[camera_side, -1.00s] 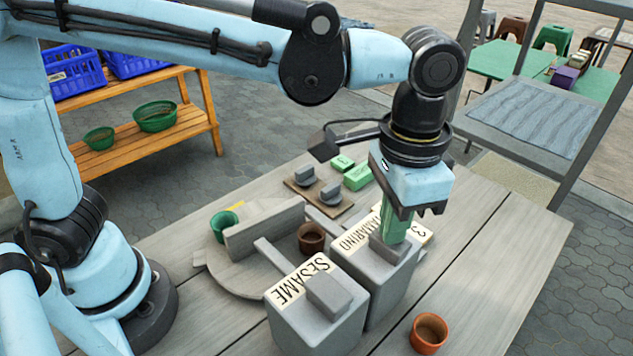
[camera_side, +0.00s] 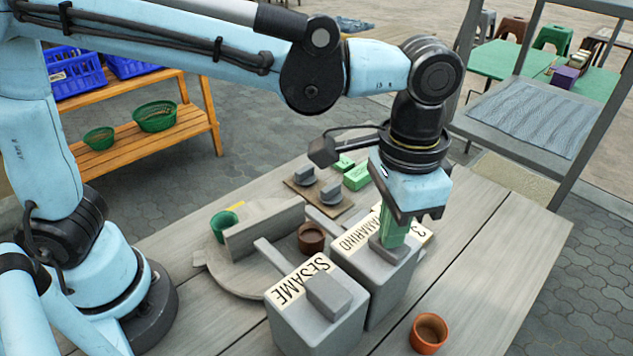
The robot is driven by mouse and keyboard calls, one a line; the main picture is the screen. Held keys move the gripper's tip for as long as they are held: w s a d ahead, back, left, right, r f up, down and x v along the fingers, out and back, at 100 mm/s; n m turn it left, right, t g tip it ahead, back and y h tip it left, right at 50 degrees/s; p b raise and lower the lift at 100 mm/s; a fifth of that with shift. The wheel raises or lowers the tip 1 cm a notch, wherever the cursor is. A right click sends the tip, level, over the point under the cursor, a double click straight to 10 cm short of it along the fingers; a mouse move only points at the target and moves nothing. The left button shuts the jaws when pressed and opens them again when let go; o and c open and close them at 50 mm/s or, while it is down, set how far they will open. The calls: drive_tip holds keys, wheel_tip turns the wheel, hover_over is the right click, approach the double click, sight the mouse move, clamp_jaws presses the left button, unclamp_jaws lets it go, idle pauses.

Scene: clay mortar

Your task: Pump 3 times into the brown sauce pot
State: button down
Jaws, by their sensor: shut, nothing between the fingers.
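The brown sauce pot (camera_side: 311,239) is a small brown cup beside the round grey board, under the spout side of the dispensers. The grey TAMARIND dispenser (camera_side: 386,288) has a label with a 3 and a grey pump head on top (camera_side: 383,252). The grey SESAME dispenser (camera_side: 325,335) stands in front of it, with its own pump head (camera_side: 329,297). My gripper (camera_side: 392,241) is shut, and its green fingertips are low over the TAMARIND pump head, seemingly touching it. Exact contact is hard to tell. The pot's contents cannot be made out.
An orange-brown pot (camera_side: 428,333) stands at the front right. A green cup (camera_side: 223,226) and an upright grey slab (camera_side: 263,230) are on the left. Green blocks (camera_side: 357,177) and a small board with grey pieces (camera_side: 318,191) lie behind. The right tabletop is clear.

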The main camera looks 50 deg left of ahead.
drive_tip(key=shift+r, duration=1.5)
drive_tip(key=shift+f, duration=0.15)
drive_tip(key=shift+f, duration=0.4)
drive_tip(key=shift+f, duration=1)
idle(0.5)
drive_tip(key=shift+r, duration=1.55)
